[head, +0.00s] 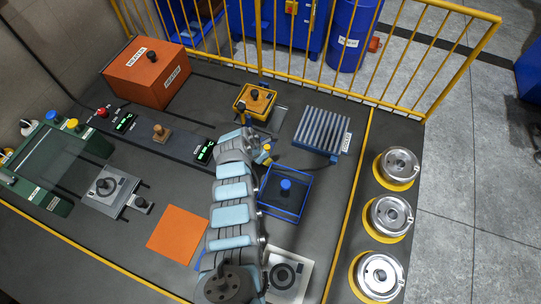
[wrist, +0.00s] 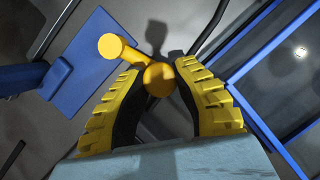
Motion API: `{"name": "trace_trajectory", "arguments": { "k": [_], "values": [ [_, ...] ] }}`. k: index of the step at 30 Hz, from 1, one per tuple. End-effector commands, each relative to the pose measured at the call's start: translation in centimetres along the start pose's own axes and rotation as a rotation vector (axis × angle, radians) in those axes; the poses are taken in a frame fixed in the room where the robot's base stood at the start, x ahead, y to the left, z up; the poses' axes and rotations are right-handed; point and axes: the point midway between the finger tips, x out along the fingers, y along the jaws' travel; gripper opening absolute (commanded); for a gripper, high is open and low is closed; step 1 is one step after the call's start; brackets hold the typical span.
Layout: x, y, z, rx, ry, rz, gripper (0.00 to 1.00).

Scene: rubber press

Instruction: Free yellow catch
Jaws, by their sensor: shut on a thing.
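The yellow catch (wrist: 159,79) shows in the wrist view as a round yellow knob with a short yellow arm (wrist: 115,47) reaching to the upper left. My gripper (wrist: 158,69) has its two yellow-and-black fingers closed around the round knob, one finger on each side. In the head view my arm reaches to the left edge of the blue-framed clear box (head: 285,190), which has a blue knob on top. Small yellow parts show there beside my wrist, and I cannot tell gripper from catch among them.
The blue slatted rack (head: 322,131) stands behind the box, and the yellow block with a dark knob (head: 255,100) is behind my wrist. An orange sheet (head: 178,235) lies left of my arm. Three round metal moulds (head: 391,216) line the right side. A yellow railing (head: 400,105) closes the back.

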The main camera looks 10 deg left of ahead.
Motion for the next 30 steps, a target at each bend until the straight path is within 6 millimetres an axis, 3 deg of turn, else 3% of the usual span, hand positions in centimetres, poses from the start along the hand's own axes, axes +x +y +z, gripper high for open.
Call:
{"name": "trace_trajectory", "arguments": {
  "k": [6, 7, 9, 20, 30],
  "values": [
    [0.2, -0.1, 0.0, 0.002, -0.001, 0.000, 0.00],
    [0.2, -0.1, 0.0, 0.002, -0.001, 0.000, 0.37],
    [0.1, -0.1, 0.0, 0.002, 0.000, 0.000, 0.57],
    [-0.1, 0.1, 0.1, 0.002, -0.001, 0.002, 0.58],
    [-1.6, 0.2, 0.2, 0.002, -0.004, 0.004, 0.58]
  ]
}}
